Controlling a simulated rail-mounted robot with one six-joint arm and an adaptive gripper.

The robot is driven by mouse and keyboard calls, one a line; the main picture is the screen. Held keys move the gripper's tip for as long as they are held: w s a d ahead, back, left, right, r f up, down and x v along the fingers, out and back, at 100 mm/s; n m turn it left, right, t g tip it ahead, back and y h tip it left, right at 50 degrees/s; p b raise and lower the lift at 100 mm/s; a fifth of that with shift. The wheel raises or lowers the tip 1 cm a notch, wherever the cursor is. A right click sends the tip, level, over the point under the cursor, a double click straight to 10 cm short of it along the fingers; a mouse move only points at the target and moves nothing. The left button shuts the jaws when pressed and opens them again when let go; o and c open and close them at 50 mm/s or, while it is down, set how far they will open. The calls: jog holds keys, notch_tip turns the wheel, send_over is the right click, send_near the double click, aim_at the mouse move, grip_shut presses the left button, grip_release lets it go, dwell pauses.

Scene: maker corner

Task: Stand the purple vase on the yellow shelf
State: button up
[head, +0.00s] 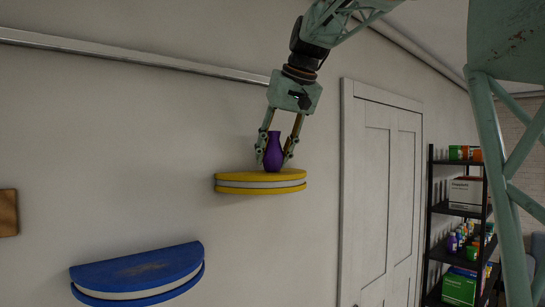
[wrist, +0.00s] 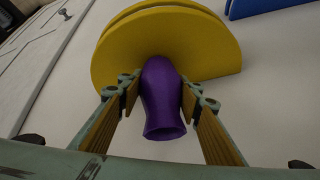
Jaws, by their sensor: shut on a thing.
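The purple vase (head: 273,152) is upright between the fingers of my gripper (head: 274,158), right at the yellow shelf (head: 260,184) on the wall. My gripper points down and is shut on the vase. In the head view the vase's base meets the top of the shelf, toward its right half; I cannot tell for certain whether it touches. In the wrist view the vase (wrist: 162,95) shows its open mouth toward the camera, between the two fingers (wrist: 160,100), with the yellow shelf (wrist: 200,50) behind it. The vase's base is hidden there.
A blue shelf (head: 140,268) is lower on the wall at the left. A white door (head: 385,190) is right of the yellow shelf. A black rack (head: 460,213) with boxes and bottles stands farther right. The yellow shelf's left part is bare.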

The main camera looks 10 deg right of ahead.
jog(key=shift+f, duration=0.15)
jog(key=o, duration=0.8)
jog(key=shift+o, duration=0.2)
jog(key=shift+s+r, duration=0.15)
jog(key=shift+r, duration=0.3)
jog(key=v, duration=1.1)
jog(key=shift+r, duration=0.15)
jog(key=shift+s+d, duration=0.1)
jog(key=shift+s, duration=0.05)
